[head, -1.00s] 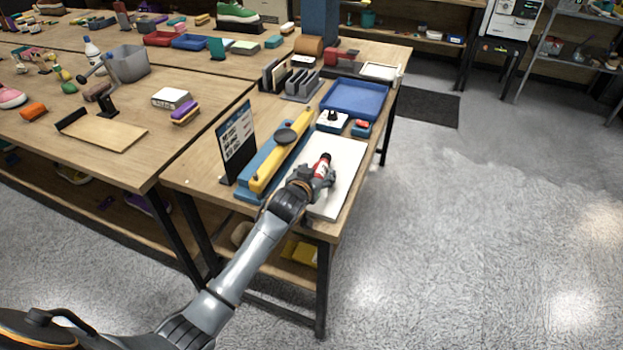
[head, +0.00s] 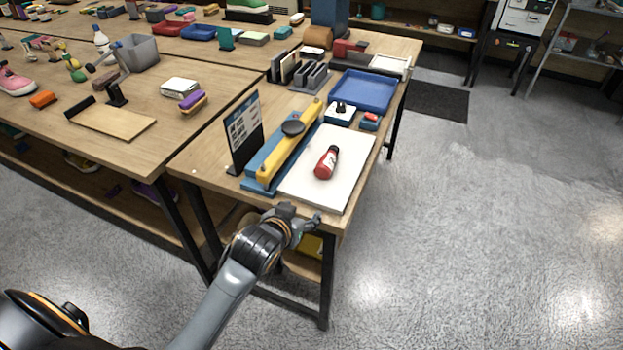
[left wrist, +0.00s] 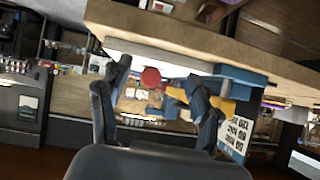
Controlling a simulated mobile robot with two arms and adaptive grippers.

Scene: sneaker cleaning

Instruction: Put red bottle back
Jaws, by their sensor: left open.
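The red bottle (head: 327,163) with a dark cap lies on its side on the white board (head: 345,190) near the table's front end. Its cap end points away from me. In the left wrist view the red bottle (left wrist: 151,77) shows as a round red end between the fingers. My left gripper (head: 303,222) is open and empty, at the table's front edge, short of the bottle and apart from it. Its two fingers are spread in the left wrist view (left wrist: 158,100). My right gripper is not in view.
A blue base with a yellow bar (head: 290,148) lies left of the board, beside an upright dark sign (head: 244,133). A blue tray (head: 363,90) and small blue-and-white items stand behind. The floor to the right is clear.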

